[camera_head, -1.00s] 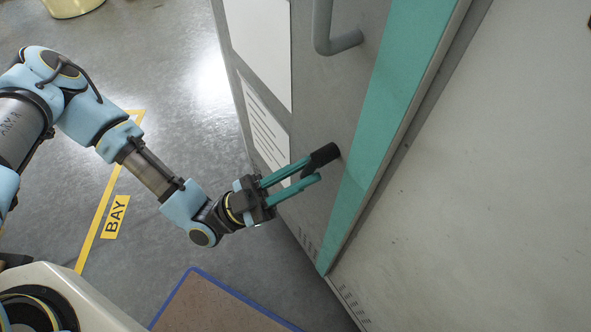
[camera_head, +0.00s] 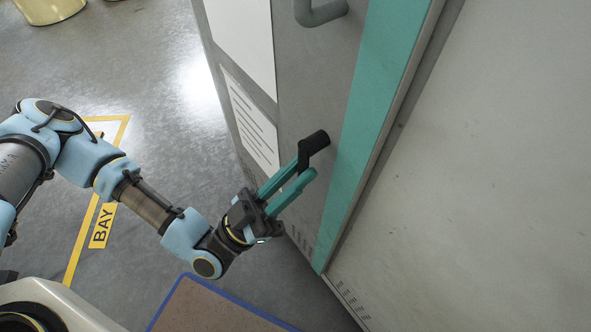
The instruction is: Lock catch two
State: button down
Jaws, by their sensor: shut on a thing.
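A black catch (camera_head: 315,143) sticks out from the grey cabinet door, left of its teal strip. I see no number on it. Its arm bends down from the round knob end towards my fingers. My gripper (camera_head: 305,168) has two teal fingers pointing up and right. It is shut on the lower arm of the catch, and the fingers partly hide the contact.
A grey bar handle (camera_head: 322,13) sits on the door above the catch. The cabinet side (camera_head: 490,150) fills the right. A blue-edged brown mat (camera_head: 205,310) lies below. The floor left of the door is open, with yellow BAY marking (camera_head: 102,226).

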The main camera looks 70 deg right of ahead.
jog(key=c, duration=0.8)
grip_release()
jog(key=b+v, duration=0.3)
jog(key=v, duration=0.7)
jog(key=shift+a+f, duration=0.25)
jog(key=shift+f, duration=0.05)
jog(key=shift+w, duration=0.2)
jog(key=w+a+r+n+t+y+p, duration=0.35)
jog(key=w+a+n+y, duration=0.3)
jog(key=w+n, duration=0.3)
jog(key=w+a+r+n+t+y+p, duration=0.25)
jog(key=w+a+n+t+y, duration=0.2)
jog(key=w+n+y, duration=0.4)
jog(key=w+a+r+n+t+y+p, duration=0.25)
jog(key=w+a+r+n+y, duration=0.35)
jog(key=w+n, duration=0.55)
jog(key=w+a+r+m+t+p, duration=0.1)
jog(key=w+a+r+m+t, duration=0.4)
jog(key=w+a+r+t, duration=0.2)
jog(key=shift+w+a+r+t+h, duration=0.3)
jog(key=shift+w+r+t, duration=0.15)
jog(key=shift+w+r, duration=0.4)
